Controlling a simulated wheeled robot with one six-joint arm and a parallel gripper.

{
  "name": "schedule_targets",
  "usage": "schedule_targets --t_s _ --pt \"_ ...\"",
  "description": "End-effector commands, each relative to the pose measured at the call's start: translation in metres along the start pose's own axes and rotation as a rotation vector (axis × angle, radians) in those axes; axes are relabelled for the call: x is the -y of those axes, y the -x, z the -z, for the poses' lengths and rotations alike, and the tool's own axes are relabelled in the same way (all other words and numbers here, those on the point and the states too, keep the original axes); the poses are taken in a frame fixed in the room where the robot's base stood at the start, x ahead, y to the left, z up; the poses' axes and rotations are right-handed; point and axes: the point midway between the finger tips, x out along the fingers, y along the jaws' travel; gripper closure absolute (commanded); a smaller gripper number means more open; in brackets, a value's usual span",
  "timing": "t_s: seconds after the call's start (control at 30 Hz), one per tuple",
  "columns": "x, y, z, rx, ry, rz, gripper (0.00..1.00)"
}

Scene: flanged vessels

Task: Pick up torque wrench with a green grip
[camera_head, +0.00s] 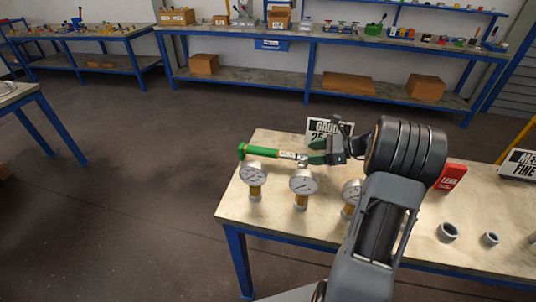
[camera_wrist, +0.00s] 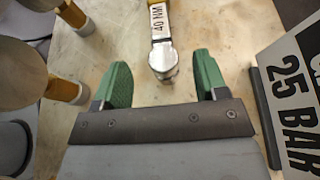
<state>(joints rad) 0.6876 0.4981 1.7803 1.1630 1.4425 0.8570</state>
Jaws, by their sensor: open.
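The torque wrench (camera_head: 263,152) lies at the left end of the near workbench, its green grip pointing left, away from my gripper. In the wrist view the wrench (camera_wrist: 160,28) shows a label reading 40 NM and a round metal head. The green grip is outside that view. My gripper (camera_head: 312,152) has green fingertips and is open and empty. In the wrist view my gripper (camera_wrist: 162,68) has the metal head centred just ahead of the gap between its fingertips, with clear room on both sides.
Pressure gauges stand close in front of the wrench, including a left gauge (camera_head: 253,175) and a middle gauge (camera_head: 303,184). A 25 BAR sign (camera_wrist: 292,85) stands close to the right finger. A red block (camera_head: 452,177) and grey rings (camera_head: 448,232) are farther right on the bench (camera_head: 290,225).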

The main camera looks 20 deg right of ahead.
Motion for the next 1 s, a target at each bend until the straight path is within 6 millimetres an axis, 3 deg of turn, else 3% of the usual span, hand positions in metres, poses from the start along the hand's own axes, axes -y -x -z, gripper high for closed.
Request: schedule_targets --t_s 0.17,0.53,0.87,1.0 --pt "0.0 -0.009 0.0 0.0 0.001 -0.002 0.34" --pt "0.001 -0.054 0.004 -0.001 0.001 -0.004 0.34" --pt "0.001 -0.059 0.004 -0.001 0.002 -0.002 0.34" --pt "0.001 -0.059 0.004 -0.001 0.002 -0.002 0.45"
